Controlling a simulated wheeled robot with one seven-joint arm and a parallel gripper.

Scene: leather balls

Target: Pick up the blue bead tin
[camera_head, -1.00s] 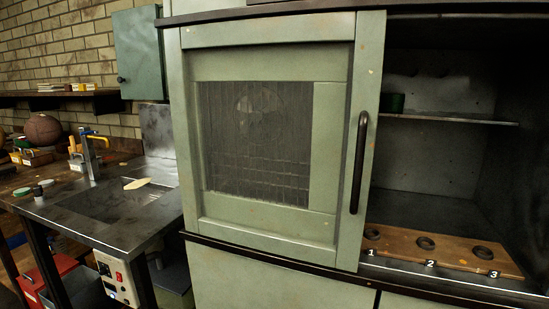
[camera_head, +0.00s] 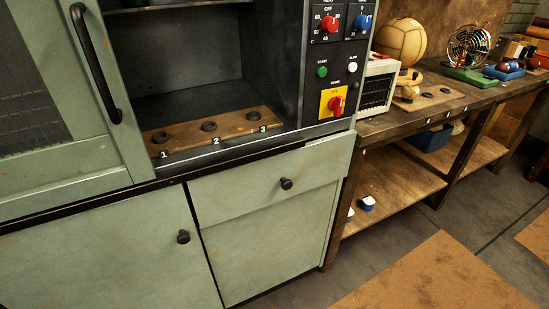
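A small blue item with a pale side (camera_head: 368,203) sits on the lower shelf of the wooden bench, near its left end. It may be the blue bead tin, but it is too small to be sure. A small white item (camera_head: 350,214) is just left of it, partly hidden at the bench leg. My gripper is not in view.
The green cabinet (camera_head: 262,235) has an open bay with a numbered wooden rack (camera_head: 185,141). The wooden bench (camera_head: 395,122) holds a large leather ball (camera_head: 400,42), a fan (camera_head: 471,47) and a white heater (camera_head: 378,85). A blue bin (camera_head: 430,138) is below. Floor boards lie at front right.

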